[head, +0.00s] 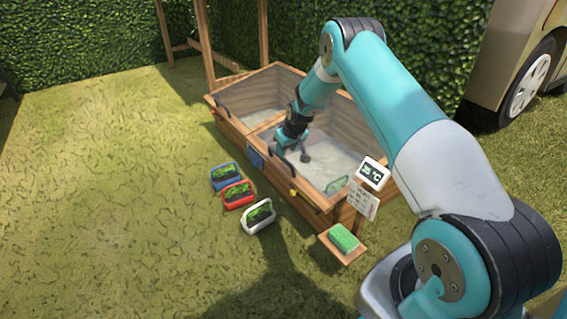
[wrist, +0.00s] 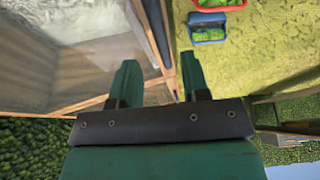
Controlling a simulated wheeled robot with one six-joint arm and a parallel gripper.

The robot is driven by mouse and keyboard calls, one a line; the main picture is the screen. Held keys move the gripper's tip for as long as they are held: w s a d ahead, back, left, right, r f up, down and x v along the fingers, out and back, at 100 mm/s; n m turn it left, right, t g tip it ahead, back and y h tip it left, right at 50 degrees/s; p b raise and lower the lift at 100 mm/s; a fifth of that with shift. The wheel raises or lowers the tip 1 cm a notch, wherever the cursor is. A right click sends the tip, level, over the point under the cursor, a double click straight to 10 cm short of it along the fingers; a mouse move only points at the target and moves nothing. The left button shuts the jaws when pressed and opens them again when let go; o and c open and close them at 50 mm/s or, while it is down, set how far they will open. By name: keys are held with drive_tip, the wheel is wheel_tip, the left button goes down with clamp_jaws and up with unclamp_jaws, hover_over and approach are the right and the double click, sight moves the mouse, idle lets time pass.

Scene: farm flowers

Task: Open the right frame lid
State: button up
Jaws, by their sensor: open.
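The wooden planting frame (head: 318,201) stands in the middle of the head view, with two sections side by side. The right frame lid (head: 335,160) is a clear pane over the right section; it looks down, though the glass is hard to make out. A dark bar, apparently its handle (head: 284,164), is at the front edge by my gripper. My gripper (head: 292,150) is low over the front edge, near the divider. In the wrist view its two green fingers (wrist: 160,78) are apart, with wooden edge between and beyond them. I cannot tell whether they touch anything.
Blue (head: 226,176), red (head: 238,195) and white (head: 258,216) baskets of plants stand on the grass before the frame. A green sponge (head: 343,237) lies on a side shelf near a temperature display (head: 374,172). Open grass lies left; a hedge (head: 90,35) and vehicle (head: 510,70) stand behind.

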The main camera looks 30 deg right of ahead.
drive_tip(key=b+x, duration=0.1)
drive_tip(key=x, duration=0.4)
drive_tip(key=shift+b, duration=0.4)
drive_tip(key=shift+r, duration=0.1)
clamp_jaws()
